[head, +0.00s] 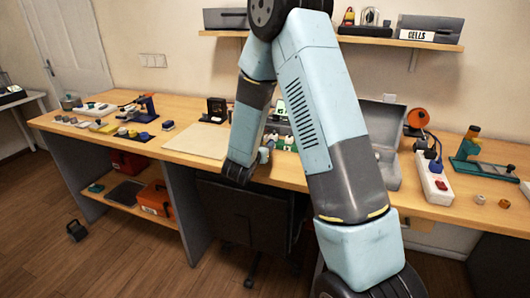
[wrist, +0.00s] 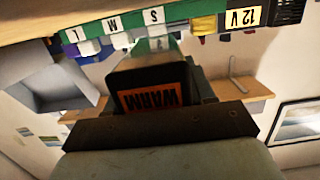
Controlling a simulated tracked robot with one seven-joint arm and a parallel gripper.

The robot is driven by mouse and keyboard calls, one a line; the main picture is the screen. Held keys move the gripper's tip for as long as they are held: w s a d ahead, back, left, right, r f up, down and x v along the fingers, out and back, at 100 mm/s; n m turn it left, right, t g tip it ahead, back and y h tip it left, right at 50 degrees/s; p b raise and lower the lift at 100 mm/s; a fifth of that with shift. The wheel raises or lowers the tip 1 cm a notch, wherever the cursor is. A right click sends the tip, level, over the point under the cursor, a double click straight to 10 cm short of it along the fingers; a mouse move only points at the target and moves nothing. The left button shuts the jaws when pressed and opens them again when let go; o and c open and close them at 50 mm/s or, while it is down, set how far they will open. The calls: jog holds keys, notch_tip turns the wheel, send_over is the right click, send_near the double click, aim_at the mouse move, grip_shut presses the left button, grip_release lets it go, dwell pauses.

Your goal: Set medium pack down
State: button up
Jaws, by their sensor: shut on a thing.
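In the wrist view a black block with an orange label reading WARM (wrist: 155,98) sits upside down in the picture, between the dark parts of my gripper (wrist: 160,62). I take it to be the medium pack. My gripper is shut on it; the fingertips are largely hidden. The block's far end is close to a green strip (wrist: 116,24) marked L, M and S. I cannot tell whether they touch. In the head view my gripper is at the bench's front edge, mostly hidden behind my wrist, and the pack cannot be made out.
A grey open case (head: 388,158) stands right of my arm. A white power strip (head: 434,180) and a green stand (head: 485,165) are farther right. A pale mat (head: 198,141) lies bare on the left. A black chair (head: 240,212) is under the bench.

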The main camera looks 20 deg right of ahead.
jog(key=shift+w+d+f, duration=0.1)
jog(key=shift+w+f, duration=0.1)
jog(key=shift+f, duration=1.3)
jog(key=shift+f, duration=0.15)
jog(key=o, duration=1.4)
